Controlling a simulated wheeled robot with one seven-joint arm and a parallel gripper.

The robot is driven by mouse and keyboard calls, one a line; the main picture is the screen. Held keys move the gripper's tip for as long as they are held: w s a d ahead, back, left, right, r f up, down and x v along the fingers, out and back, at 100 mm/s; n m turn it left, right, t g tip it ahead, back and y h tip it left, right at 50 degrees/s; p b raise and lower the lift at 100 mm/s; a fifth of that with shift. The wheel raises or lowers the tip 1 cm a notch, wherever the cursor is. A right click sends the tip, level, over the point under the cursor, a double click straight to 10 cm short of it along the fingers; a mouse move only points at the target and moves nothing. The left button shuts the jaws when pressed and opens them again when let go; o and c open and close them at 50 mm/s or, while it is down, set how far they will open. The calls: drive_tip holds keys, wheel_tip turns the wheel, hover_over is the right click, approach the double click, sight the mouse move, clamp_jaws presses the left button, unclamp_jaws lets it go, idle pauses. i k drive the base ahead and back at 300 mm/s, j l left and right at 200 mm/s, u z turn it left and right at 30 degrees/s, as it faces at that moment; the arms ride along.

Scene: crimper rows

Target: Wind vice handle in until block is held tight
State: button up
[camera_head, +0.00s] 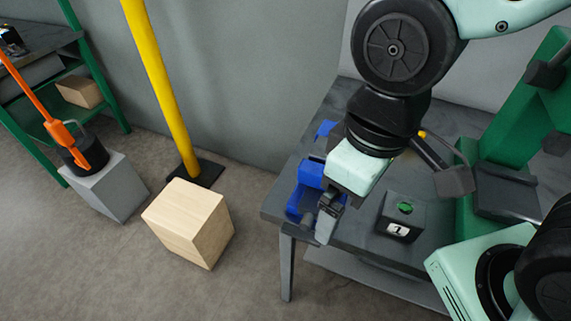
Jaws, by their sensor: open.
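A blue vice (305,192) stands at the left end of the dark grey workbench (275,208). My gripper (327,222) is open, pointing down in front of the vice, close to its near side. My arm and gripper body cover much of the vice. The vice handle cannot be told apart, and whether the gripper touches it cannot be told. The block in the vice jaws is hidden or too small to make out.
A dark box with a green top and a "1" label (402,216) sits on the bench right of my gripper. A green machine (520,110) stands further right. A wooden block (188,222), a grey block (112,190) and a yellow post (160,85) stand on the floor left.

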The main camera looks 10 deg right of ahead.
sight(302, 233)
drive_tip(key=k+l, duration=0.35)
drive_tip(key=k, duration=0.2)
drive_tip(key=k+l, duration=0.35)
drive_tip(key=k, duration=0.2)
drive_tip(key=l+u, duration=0.05)
